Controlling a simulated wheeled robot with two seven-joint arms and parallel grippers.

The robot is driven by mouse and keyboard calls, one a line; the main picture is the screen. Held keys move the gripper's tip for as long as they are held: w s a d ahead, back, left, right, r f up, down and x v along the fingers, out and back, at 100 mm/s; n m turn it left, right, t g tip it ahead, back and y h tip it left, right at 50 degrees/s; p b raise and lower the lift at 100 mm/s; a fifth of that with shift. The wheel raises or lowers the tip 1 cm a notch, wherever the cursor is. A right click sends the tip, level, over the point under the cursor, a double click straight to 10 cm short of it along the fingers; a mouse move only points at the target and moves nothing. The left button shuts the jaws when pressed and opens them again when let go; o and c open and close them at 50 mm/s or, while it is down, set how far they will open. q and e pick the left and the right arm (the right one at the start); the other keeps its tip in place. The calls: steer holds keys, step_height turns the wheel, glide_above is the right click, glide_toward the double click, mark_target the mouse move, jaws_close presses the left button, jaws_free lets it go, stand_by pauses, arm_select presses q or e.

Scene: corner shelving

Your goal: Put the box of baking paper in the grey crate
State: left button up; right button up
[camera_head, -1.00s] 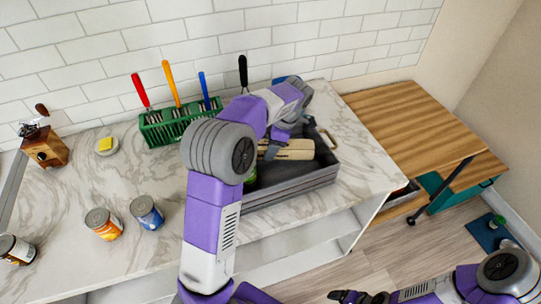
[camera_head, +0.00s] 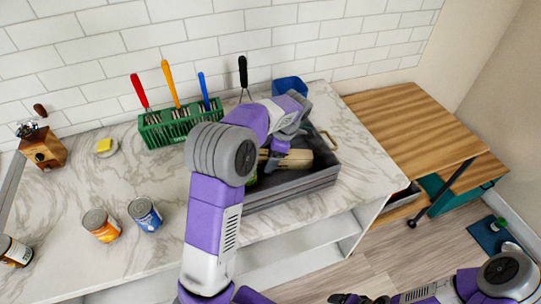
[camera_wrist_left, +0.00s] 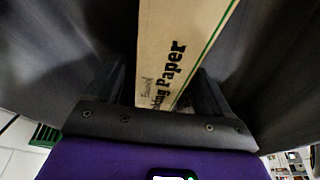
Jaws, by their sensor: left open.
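The box of baking paper (camera_head: 299,159) is long and pale tan with black lettering. It is inside the grey crate (camera_head: 300,187) on the marble counter, partly hidden by my left arm. My left gripper (camera_head: 280,146) is in the crate over the box. In the left wrist view, the box (camera_wrist_left: 185,45) shows its "Baking Paper" lettering and green edge line between the two open fingers. I cannot tell whether either finger touches it. My right gripper (camera_head: 347,298) is low at the bottom edge, away from the counter, and its fingers are too small to read.
A green rack (camera_head: 180,124) with colored-handled utensils stands behind the crate's left side. A blue container (camera_head: 289,84) is behind my left wrist. Several cans, one blue-labelled (camera_head: 145,214), stand at left. A green item is partly visible in the crate. Wooden surfaces (camera_head: 405,130) lie at right.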

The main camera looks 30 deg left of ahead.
arm_select(q)
steer(key=shift+r, duration=0.3)
steer(key=p+v, duration=0.3)
steer(key=v, duration=0.8)
steer(key=shift+r, duration=0.35)
steer(key=shift+d, duration=0.1)
